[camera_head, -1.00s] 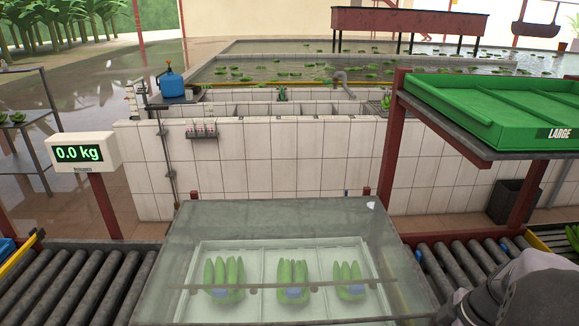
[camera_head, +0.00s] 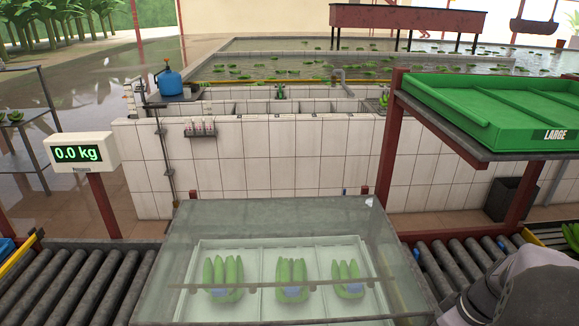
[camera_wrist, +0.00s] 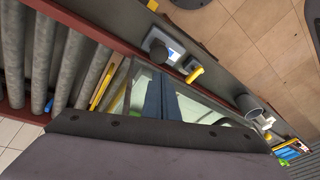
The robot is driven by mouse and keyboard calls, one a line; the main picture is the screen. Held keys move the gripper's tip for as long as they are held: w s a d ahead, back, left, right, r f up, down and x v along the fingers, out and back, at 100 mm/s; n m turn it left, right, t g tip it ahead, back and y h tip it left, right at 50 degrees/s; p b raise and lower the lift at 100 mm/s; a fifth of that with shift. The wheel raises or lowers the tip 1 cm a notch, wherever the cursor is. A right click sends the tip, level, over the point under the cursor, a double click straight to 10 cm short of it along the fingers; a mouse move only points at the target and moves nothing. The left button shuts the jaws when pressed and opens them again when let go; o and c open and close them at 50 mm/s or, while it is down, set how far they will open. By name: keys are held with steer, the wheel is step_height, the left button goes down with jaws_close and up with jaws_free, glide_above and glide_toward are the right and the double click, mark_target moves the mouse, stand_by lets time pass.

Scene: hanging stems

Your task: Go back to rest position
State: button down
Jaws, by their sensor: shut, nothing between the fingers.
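My gripper (camera_wrist: 160,98) shows in the wrist view as two dark blue fingers side by side, shut with nothing between them. It points over a pale, glassy area with dark edges. In the head view the gripper is out of sight; only a grey part of my arm shows at the bottom right corner. Three green banana bunches, left (camera_head: 224,278), middle (camera_head: 291,279) and right (camera_head: 347,279), sit in separate compartments of a white tray (camera_head: 256,250). A clear cover (camera_head: 280,215) is over the tray.
Roller conveyors run left (camera_head: 80,285) and right (camera_head: 460,265) of the covered tray. A green crate marked LARGE (camera_head: 545,134) rests on a raised shelf at right. A scale display (camera_head: 82,153) reads 0.0 kg. A tiled wall (camera_head: 280,160) stands behind.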

steer(key=s+a+f+m+g+h, duration=0.1)
steer(key=s+a+f+m+g, duration=0.2)
steer(key=s+m, duration=0.75)
steer(key=w+a+n, duration=0.1)
steer(key=a+n, duration=0.1)
steer(key=a, duration=0.5)
steer(key=w+a+r+n+t+h, duration=0.1)
steer(key=w+a+n, duration=0.1)
steer(key=a, duration=0.5)
steer(key=shift+w+a+n+h, duration=0.15)
steer(key=shift+a+n+h, duration=0.15)
steer(key=shift+n, duration=0.35)
steer(key=shift+r, duration=0.15)
